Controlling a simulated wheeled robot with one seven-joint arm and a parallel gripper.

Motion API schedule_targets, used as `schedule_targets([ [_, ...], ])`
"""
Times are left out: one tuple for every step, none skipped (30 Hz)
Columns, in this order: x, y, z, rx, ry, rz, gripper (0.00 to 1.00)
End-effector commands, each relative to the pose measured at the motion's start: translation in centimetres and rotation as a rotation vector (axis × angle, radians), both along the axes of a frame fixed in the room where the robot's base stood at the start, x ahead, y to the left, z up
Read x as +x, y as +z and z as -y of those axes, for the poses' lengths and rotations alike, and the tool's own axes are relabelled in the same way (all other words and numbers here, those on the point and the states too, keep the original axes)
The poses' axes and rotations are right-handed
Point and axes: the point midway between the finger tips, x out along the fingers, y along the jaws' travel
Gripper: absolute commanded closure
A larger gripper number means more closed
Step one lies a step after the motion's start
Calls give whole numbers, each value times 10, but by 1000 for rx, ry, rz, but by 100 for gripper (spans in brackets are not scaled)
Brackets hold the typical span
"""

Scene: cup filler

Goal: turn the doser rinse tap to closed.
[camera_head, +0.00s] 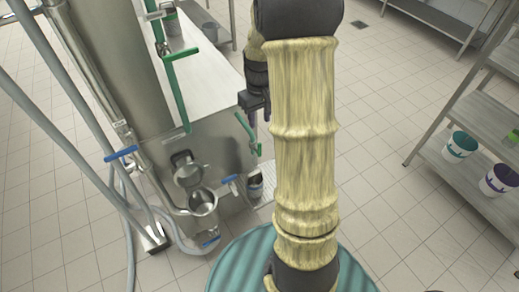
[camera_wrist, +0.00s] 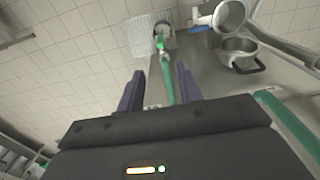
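My gripper (camera_head: 259,115) is open, fingers pointing down, in front of the steel machine. In the wrist view, its two dark fingers (camera_wrist: 160,78) are apart, with a green lever (camera_wrist: 167,85) showing between them. I cannot tell whether they touch it. A green lever with a bent end (camera_head: 248,134) shows just left of and below my gripper in the head view. A blue tap handle (camera_head: 229,180) is by the steel doser pots (camera_head: 203,202), and it also shows in the wrist view (camera_wrist: 201,28). No label shows which handle is the rinse tap.
A cup (camera_head: 255,184) stands on a perforated tray (camera_head: 267,192) below the green lever. More blue handles (camera_head: 122,153) (camera_head: 210,241) and grey hoses (camera_head: 60,140) are at left. A shelf with buckets (camera_head: 460,147) is at right.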

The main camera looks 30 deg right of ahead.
Motion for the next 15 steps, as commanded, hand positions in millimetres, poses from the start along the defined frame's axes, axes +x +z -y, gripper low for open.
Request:
schedule_targets([
  [-1, -8, 0, 2, 0, -5, 65],
  [-1, -12, 0, 2, 0, -5, 65],
  [-1, -19, -1, 2, 0, -5, 65],
  [-1, -24, 0, 2, 0, -6, 65],
  [-1, -30, -1, 3, 0, -7, 65],
  [-1, -36, 0, 2, 0, -6, 65],
  [-1, -42, 0, 2, 0, -6, 65],
  [-1, -47, -1, 2, 0, -6, 65],
  [-1, -54, 0, 2, 0, -5, 65],
  [-1, -60, 0, 2, 0, -6, 65],
  [-1, -65, 0, 2, 0, -6, 65],
  [-2, -72, -1, 2, 0, -7, 65],
  [-2, -77, -1, 2, 0, -6, 65],
  [-1, -82, 0, 2, 0, -6, 65],
  [-1, -90, 0, 2, 0, -5, 65],
])
